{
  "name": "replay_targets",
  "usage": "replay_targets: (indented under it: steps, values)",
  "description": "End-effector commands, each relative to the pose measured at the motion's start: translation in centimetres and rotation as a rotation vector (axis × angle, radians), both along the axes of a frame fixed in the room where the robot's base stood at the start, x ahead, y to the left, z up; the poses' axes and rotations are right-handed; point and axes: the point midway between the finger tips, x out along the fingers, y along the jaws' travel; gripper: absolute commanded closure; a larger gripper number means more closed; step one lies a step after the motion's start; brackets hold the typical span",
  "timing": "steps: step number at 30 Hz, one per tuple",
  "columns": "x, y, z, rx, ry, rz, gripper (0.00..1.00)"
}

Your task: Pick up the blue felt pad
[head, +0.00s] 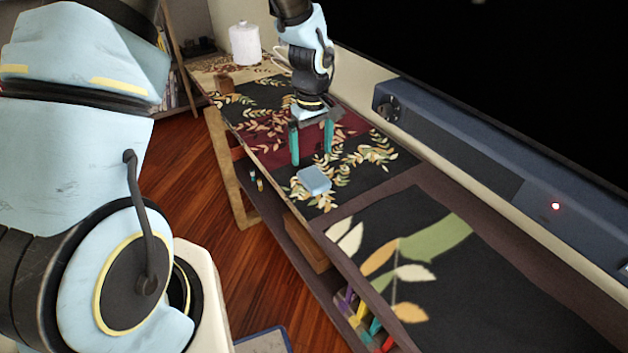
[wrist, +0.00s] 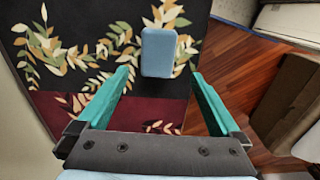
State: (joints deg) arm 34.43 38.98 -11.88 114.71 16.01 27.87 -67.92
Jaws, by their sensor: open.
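The blue felt pad (head: 314,180) is a small light blue block with rounded corners. It lies on a dark, leaf-patterned part of the cabinet top, near its front edge. In the wrist view the pad (wrist: 158,52) sits beyond the fingertips, near the middle of the gap between them. My gripper (head: 311,158) has two teal fingers and points down over the patterned top, just behind and left of the pad. In the wrist view my gripper (wrist: 160,78) is open, with nothing between its fingers.
A white ribbed jar (head: 244,44) stands at the far end of the patterned cabinet top (head: 385,158). A long dark blue bar (head: 470,160) runs along the back. Wooden floor (head: 190,190) lies in front.

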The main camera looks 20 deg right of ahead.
Motion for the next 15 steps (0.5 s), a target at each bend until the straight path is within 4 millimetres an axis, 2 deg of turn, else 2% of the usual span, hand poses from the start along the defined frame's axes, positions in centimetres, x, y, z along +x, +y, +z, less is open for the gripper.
replay_targets:
  steps: [3,11,15]
  values:
    - [0.0,0.1,-1.7,0.003,0.002,0.0,0.0]
    - [-0.1,-0.1,-3.3,0.002,0.001,0.0,0.0]
    - [-0.3,-0.4,-5.1,0.003,0.002,-0.001,0.0]
